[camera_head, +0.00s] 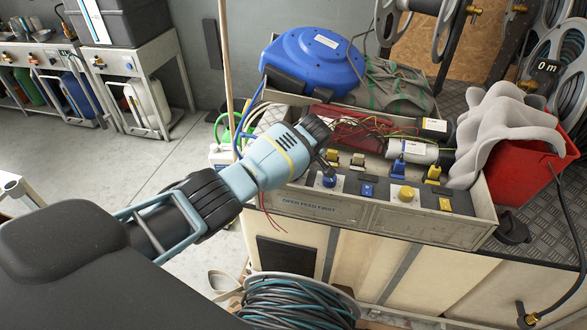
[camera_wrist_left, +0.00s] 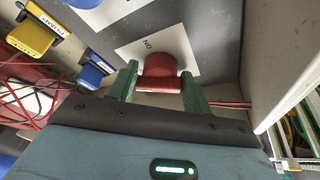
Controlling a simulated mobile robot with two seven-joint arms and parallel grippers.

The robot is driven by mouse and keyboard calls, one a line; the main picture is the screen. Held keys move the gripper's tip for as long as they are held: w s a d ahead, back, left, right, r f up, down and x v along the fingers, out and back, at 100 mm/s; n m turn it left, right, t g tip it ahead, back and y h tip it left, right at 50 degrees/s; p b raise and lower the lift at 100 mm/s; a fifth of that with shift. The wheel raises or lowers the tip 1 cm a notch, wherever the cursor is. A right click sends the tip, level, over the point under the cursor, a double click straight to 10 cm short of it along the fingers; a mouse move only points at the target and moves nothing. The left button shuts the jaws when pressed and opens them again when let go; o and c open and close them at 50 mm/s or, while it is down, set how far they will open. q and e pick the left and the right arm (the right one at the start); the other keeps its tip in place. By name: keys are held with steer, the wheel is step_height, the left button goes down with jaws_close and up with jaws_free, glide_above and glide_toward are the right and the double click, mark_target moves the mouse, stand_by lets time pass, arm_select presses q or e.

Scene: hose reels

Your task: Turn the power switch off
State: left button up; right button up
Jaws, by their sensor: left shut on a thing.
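The red round knob (camera_wrist_left: 163,74) sits on a white plate (camera_wrist_left: 185,28) with small dark lettering, on a grey panel. I take it to be the power switch. In the left wrist view my left gripper (camera_wrist_left: 160,88) has one green finger on each side of the knob, shut on it. In the head view my left arm reaches in from the left, and the left gripper (camera_head: 326,160) is at the left end of the control panel. The red knob is hidden there behind the gripper. My right gripper is in neither view.
A blue knob (camera_head: 329,181), a yellow knob (camera_head: 406,194) and several blue and yellow switches share the panel. Cables and a cylinder (camera_head: 412,151) lie behind. A blue hose reel (camera_head: 313,58) stands at the back; a red bucket (camera_head: 525,170) with grey cloth is at right.

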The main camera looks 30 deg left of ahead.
arm_select(q)
steer(key=n, duration=0.1)
steer(key=n+g+b, duration=0.1)
steer(key=n, duration=0.1)
steer(key=shift+w+f, duration=0.1)
steer(key=shift+f, duration=0.15)
steer(key=shift+n+g+y+b, duration=0.3)
steer(key=shift+n+b, duration=0.2)
steer(key=shift+r+n, duration=0.15)
steer(key=shift+n, duration=0.25)
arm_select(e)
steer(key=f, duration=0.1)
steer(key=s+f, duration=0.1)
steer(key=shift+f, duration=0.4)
arm_select(q)
steer(key=shift+w, duration=0.1)
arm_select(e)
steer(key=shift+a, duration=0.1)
arm_select(q)
steer(key=shift+r, duration=0.1)
steer(key=o, duration=0.7)
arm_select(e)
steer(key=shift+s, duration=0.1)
